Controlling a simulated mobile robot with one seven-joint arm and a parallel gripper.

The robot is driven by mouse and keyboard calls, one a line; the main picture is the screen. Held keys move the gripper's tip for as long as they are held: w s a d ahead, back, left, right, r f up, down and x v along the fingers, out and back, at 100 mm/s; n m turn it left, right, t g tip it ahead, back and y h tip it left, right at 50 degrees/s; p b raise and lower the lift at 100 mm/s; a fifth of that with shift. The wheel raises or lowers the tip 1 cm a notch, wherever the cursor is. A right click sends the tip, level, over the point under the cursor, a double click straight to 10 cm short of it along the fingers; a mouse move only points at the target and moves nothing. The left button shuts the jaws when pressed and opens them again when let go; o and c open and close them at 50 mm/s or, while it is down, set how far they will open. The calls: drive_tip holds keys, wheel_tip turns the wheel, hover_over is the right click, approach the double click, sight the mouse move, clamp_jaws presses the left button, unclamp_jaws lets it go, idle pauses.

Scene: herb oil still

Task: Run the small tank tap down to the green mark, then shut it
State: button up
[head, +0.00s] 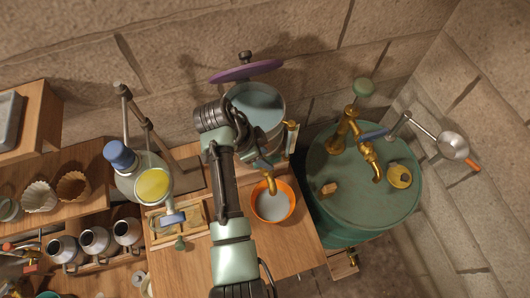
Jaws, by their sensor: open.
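The small tank (259,104) is a grey round vessel with bluish liquid inside, standing on the wooden bench behind my arm. Its brass tap (270,184) points down over an orange bowl (290,205) with pale contents. A blue lever (264,163) shows at the tap; whether liquid runs is too small to tell. A narrow upright gauge (292,136) stands at the tank's right side; I cannot make out a green mark on it. My gripper (250,147) is open, close to the tank's front above the tap, partly hidden by my wrist. Contact with the lever cannot be told.
A large green drum (338,195) with brass taps stands right of the bench. A purple lid (246,71) is above the tank. A flask of yellow liquid (152,186) stands left of my arm. Metal jugs (95,239) and paper filters (40,196) are further left.

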drive_tip(key=shift+d+f, duration=0.15)
drive_tip(key=shift+f, duration=0.2)
clamp_jaws()
drive_tip(key=shift+n, duration=0.3)
drive_tip(key=shift+s+r+n+t+y+p, duration=0.1)
drive_tip(key=shift+n+t+y+p, duration=0.2)
drive_tip(key=shift+n+t+p, duration=0.55)
drive_tip(key=shift+d+n+t+y+p, duration=0.1)
drive_tip(key=shift+n+t+y+p, duration=0.25)
drive_tip(key=shift+n, duration=0.9)
drive_tip(key=shift+n+y+p, duration=0.15)
drive_tip(key=shift+n+p, duration=0.25)
drive_tip(key=shift+n, duration=0.8)
